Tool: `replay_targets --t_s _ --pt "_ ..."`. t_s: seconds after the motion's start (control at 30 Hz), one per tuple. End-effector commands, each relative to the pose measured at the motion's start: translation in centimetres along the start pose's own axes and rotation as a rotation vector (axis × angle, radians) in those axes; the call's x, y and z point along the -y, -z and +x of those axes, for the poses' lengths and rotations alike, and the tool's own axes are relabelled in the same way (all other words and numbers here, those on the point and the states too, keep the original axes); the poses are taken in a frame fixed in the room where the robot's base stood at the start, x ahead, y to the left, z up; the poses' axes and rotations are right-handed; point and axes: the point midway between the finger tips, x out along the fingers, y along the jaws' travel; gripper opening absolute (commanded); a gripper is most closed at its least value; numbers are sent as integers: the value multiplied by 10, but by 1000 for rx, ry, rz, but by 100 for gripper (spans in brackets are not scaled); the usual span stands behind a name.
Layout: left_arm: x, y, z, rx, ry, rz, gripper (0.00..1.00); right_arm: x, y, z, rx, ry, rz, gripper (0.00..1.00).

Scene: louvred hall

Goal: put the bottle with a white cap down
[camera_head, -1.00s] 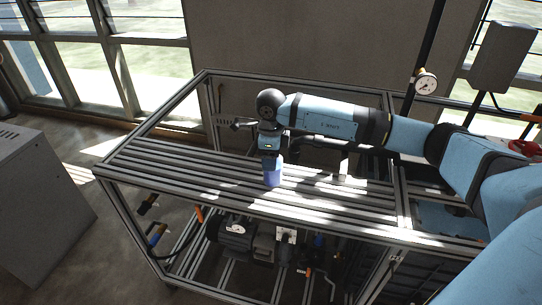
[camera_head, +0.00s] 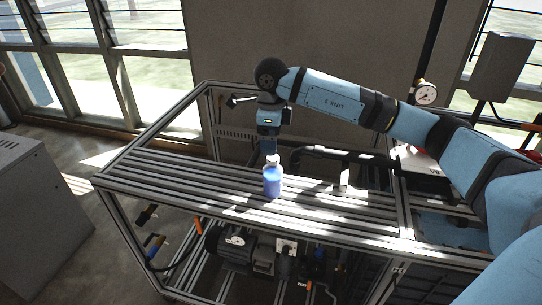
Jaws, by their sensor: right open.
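The bottle with a white cap (camera_head: 272,181) stands upright on the slatted top of the metal frame table (camera_head: 190,180). Its body is blue and its pale cap shows at the top. My right gripper (camera_head: 270,148) is above the bottle, pointing down, open and apart from it or nearly so; the exact gap is hard to tell. My right arm reaches in from the right side. My left gripper is not in view.
Slats left of the bottle are free. Black pipes (camera_head: 335,154) run behind the bottle, and a pressure gauge (camera_head: 425,93) stands at the back right. A grey cabinet (camera_head: 38,205) is at the left. Motors and hoses lie under the slats.

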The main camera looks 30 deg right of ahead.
Motion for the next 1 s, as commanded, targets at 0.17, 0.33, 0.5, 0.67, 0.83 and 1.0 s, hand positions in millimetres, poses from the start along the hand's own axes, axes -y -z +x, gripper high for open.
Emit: replay_targets --t_s 0.17,0.33,0.5,0.67,0.83,1.0 --pt "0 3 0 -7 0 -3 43 0 0 -19 0 -1 0 84" --pt "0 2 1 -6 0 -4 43 -32 -22 4 84 -118 -37 84" --pt "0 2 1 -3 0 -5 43 -132 -75 56 362 -508 -55 84" --pt "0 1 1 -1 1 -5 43 -222 -113 67 656 -966 107 84" --pt "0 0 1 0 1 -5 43 -264 -129 63 903 -1415 484 84" --pt "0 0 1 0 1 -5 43 -258 -121 87 1040 -1771 1060 84"
